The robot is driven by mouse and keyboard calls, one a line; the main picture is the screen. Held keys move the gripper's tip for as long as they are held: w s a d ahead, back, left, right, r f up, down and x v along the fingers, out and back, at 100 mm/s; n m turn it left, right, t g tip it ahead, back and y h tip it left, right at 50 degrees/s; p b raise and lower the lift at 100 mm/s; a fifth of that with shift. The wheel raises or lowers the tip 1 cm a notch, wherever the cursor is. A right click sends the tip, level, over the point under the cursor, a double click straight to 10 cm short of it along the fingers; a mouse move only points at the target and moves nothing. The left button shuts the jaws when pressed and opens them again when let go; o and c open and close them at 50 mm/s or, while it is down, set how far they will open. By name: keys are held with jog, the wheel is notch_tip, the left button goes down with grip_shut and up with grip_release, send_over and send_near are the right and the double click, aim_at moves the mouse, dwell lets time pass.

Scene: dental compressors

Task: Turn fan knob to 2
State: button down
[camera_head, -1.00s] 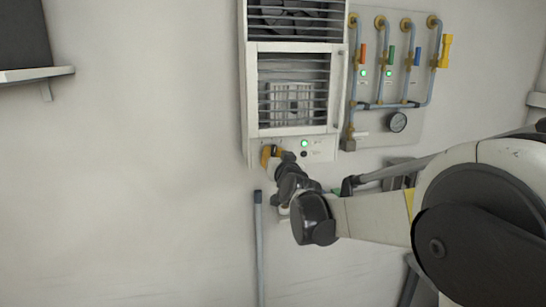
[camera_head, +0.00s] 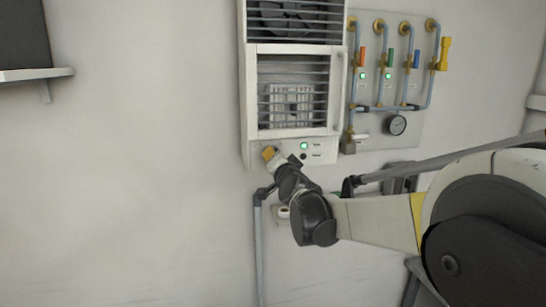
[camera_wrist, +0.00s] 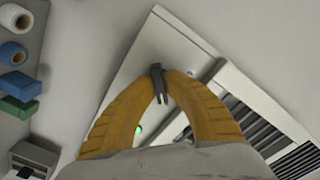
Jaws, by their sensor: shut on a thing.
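The fan unit (camera_head: 259,154) is a white wall-mounted box with dark slatted grilles, and its lower panel carries a green light (camera_head: 304,146). The fan knob (camera_wrist: 157,84) is a small dark grey piece on the white panel in the wrist view. My gripper (camera_wrist: 160,73) has two yellow fingers whose tips are closed on the knob from both sides. In the head view my gripper (camera_head: 269,153) is at the lower left of the panel and hides the knob. I cannot read which number the knob points to.
A grey vertical pipe (camera_head: 258,240) runs below. A shelf (camera_head: 37,74) is at the left. Rolls (camera_wrist: 15,18) and boxes (camera_wrist: 20,85) show left in the wrist view.

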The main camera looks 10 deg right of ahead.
dwell(0.4)
jog(key=c, duration=1.5)
grip_release()
jog(key=shift+o, duration=0.2)
jog(key=shift+s, duration=0.1)
jog(key=s, duration=1.1)
jog(key=shift+s, duration=0.4)
jog(key=s+f+n+g+b, duration=0.3)
jog(key=s+f+b, duration=0.4)
jog(key=s+f, duration=0.3)
jog(key=s+f+n+g+b, duration=0.3)
jog(key=s+f+b, duration=0.4)
jog(key=f, duration=1)
jog(key=s+f+n+g+b, duration=0.3)
jog(key=s+f+b, duration=0.4)
jog(key=s+f, duration=0.6)
jog(key=shift+s+f+g, duration=0.15)
jog(key=shift+f+g, duration=0.5)
jog(key=shift+g, duration=0.25)
